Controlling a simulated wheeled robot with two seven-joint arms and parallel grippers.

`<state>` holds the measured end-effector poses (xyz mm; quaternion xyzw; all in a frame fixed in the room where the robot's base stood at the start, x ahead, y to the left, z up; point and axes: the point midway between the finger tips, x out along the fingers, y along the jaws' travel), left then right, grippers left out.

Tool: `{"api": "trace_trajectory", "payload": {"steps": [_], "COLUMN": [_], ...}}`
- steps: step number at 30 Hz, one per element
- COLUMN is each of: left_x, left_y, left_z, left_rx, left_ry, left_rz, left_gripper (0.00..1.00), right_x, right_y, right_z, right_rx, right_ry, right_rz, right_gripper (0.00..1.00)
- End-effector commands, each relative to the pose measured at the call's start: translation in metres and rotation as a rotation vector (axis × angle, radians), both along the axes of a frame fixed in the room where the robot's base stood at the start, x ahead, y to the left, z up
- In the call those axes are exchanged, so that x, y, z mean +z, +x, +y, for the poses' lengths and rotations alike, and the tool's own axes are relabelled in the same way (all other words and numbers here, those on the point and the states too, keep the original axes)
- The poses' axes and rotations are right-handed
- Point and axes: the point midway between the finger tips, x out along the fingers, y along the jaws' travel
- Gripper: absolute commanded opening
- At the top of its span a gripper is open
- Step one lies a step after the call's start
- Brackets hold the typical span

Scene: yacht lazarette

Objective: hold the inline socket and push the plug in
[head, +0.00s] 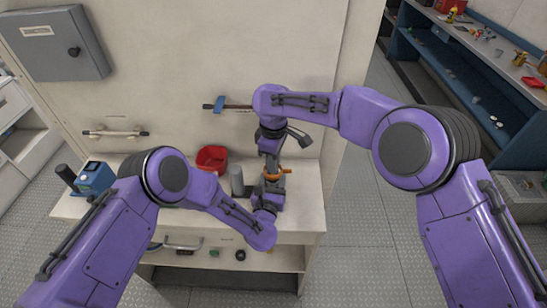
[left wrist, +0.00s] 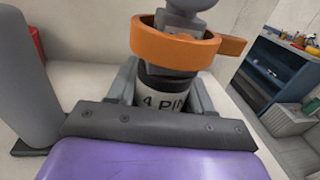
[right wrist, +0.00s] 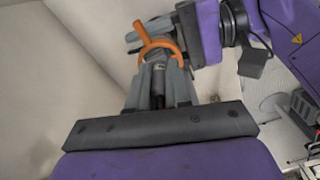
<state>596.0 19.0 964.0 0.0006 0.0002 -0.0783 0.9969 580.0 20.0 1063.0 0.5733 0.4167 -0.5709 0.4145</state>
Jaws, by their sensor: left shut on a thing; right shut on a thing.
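The inline socket (left wrist: 163,101) has a white "4 PIN" label and an orange ring (left wrist: 172,46) at its top; the ring also shows in the head view (head: 284,171). My left gripper (left wrist: 166,88) is shut around the socket body, below the ring. The grey plug (right wrist: 158,62) is in my right gripper (right wrist: 160,78), which is shut on it and points down from above. In the left wrist view grey parts reach down into the ring's opening, so plug and socket look in line. How deep the plug sits is hidden.
A grey cylinder (head: 237,180) stands close left of the grippers on the white bench (head: 312,205). A red bowl (head: 212,157) and a blue device (head: 95,178) are further left. A wall rail with a blue clip (head: 219,104) is behind. Open floor lies right.

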Motion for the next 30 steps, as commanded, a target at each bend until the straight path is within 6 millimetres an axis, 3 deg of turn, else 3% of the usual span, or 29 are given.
{"api": "trace_trajectory", "payload": {"steps": [14,15,17,26,30], "left_x": [0.0,0.0,0.0,0.001,0.001], "left_y": [0.0,0.0,0.0,0.0,0.0], "left_z": [0.0,0.0,0.0,0.0,0.0], "left_rx": [0.0,0.0,0.0,0.0,0.0], "left_ry": [0.0,0.0,0.0,0.0,0.0], "left_rz": [-0.001,-0.001,-0.001,-0.001,-0.001], "left_gripper": [0.08,0.08,0.08,0.08,0.08], "right_x": [-0.012,-0.011,-0.011,-0.008,0.016], "right_y": [0.0,0.0,0.0,0.0,0.001], "right_z": [0.0,0.0,0.0,0.0,0.0], "right_rx": [0.001,0.001,0.001,0.001,0.0], "right_ry": [0.0,0.0,0.0,-0.001,0.001], "right_rz": [0.0,-0.001,0.0,0.0,-0.003], "right_gripper": [0.0,0.32,0.48,0.48,0.48]}}
